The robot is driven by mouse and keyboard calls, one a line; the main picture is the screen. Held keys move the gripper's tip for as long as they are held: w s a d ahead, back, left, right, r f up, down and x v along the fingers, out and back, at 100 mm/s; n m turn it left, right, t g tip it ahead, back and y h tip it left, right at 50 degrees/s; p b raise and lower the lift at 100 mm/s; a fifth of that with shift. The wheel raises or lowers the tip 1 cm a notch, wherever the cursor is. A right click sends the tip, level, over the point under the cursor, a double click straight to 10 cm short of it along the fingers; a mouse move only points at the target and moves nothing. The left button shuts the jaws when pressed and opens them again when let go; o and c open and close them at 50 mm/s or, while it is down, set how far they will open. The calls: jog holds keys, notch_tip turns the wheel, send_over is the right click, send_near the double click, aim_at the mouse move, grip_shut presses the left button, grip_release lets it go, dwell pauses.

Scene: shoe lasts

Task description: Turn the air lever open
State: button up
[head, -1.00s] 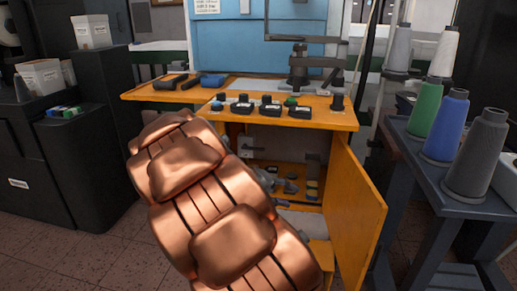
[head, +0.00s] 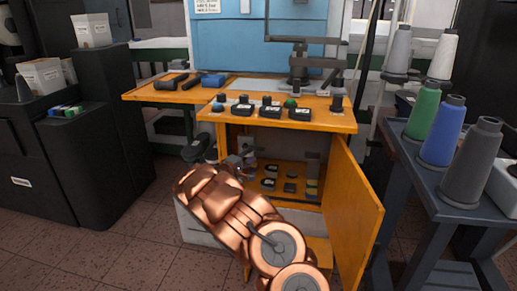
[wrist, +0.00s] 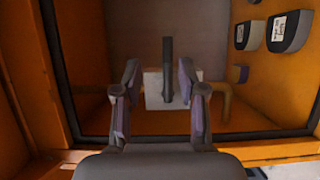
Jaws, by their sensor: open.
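The air lever (wrist: 167,66) is a dark upright bar in front of a pale box (wrist: 153,92), inside the orange cabinet. It shows in the wrist view, just beyond my fingertips. My gripper (wrist: 158,74) is open, with one finger left of the lever and one right of it, the right finger closer. I cannot tell whether either finger touches it. In the head view my gripper (head: 238,160) is at the left side of the cabinet opening, and I cannot make out the lever there.
The orange cabinet door (head: 352,215) stands open on the right. Small dark boxes with labels (wrist: 289,31) are inside the cabinet. The orange worktop (head: 225,118) is above, with tools on it. A stand with thread cones (head: 442,133) is at the right, dark machinery at the left.

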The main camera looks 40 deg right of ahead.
aim_at(258, 149)
jog(key=shift+t, duration=0.3)
jog(key=shift+w+f+b+x, duration=0.2)
jog(key=shift+w+b+x, duration=0.05)
jog(key=shift+x, duration=1.05)
jog(key=shift+w+f+b+x, duration=0.2)
jog(key=shift+x, duration=1.1)
jog(key=shift+w+f+b+x, duration=0.15)
jog(key=shift+w+b+x, duration=0.1)
jog(key=shift+x, duration=1)
jog(key=shift+a, duration=0.1)
grip_shut()
